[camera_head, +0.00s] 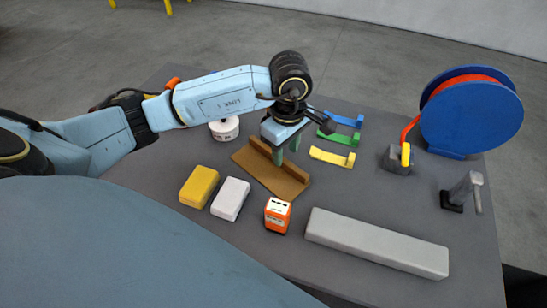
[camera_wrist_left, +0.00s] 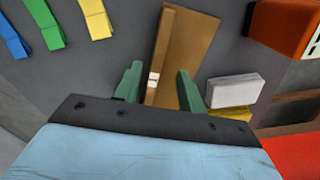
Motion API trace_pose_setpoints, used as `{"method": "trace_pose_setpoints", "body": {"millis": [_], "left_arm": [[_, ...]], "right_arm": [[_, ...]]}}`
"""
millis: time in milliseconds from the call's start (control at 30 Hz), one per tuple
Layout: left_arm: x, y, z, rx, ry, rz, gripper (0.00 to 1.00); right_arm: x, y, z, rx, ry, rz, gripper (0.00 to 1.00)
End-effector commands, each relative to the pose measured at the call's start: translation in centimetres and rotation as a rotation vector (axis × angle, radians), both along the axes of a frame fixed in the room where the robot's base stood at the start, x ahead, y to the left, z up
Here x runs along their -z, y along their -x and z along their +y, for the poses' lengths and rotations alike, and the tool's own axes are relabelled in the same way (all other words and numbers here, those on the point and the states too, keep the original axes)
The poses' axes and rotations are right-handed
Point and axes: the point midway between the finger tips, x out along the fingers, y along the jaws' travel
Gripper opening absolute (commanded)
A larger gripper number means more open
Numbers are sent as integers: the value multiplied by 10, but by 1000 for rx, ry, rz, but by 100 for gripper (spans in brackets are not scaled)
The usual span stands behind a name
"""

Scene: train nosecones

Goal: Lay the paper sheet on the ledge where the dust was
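My left gripper (camera_head: 287,150) hangs over the brown ledge piece (camera_head: 283,183), a flat board with a raised strip along its back edge. In the left wrist view its two green fingers (camera_wrist_left: 157,82) are apart, with the strip and part of the board (camera_wrist_left: 195,45) showing between them. A small white patch with a dark mark (camera_wrist_left: 153,80) shows on the strip near the left finger. I cannot tell whether it is the paper sheet. No other sheet is clearly visible, and no dust can be made out. My right gripper is not in view.
A yellow block (camera_head: 199,187), a white block (camera_head: 230,199), an orange box (camera_head: 277,215) and a long grey bar (camera_head: 376,242) lie in front. Blue, green and yellow (camera_head: 332,157) brackets lie behind right. A blue reel (camera_head: 470,112) stands right. A white roll (camera_head: 224,129) stands behind left.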

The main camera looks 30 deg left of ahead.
Motion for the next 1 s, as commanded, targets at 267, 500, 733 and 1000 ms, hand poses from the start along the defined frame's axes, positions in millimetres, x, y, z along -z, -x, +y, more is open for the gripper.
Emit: {"method": "trace_pose_setpoints", "body": {"millis": [267, 500, 733, 1000], "left_arm": [[40, -3, 0, 0, 2, 2, 40], [45, -3, 0, 1, 1, 0, 40], [45, -3, 0, 1, 1, 0, 19], [45, -3, 1, 1, 1, 0, 0]], "right_arm": [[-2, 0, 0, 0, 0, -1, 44], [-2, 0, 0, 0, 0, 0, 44], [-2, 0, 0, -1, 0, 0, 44], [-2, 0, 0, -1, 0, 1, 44]]}}
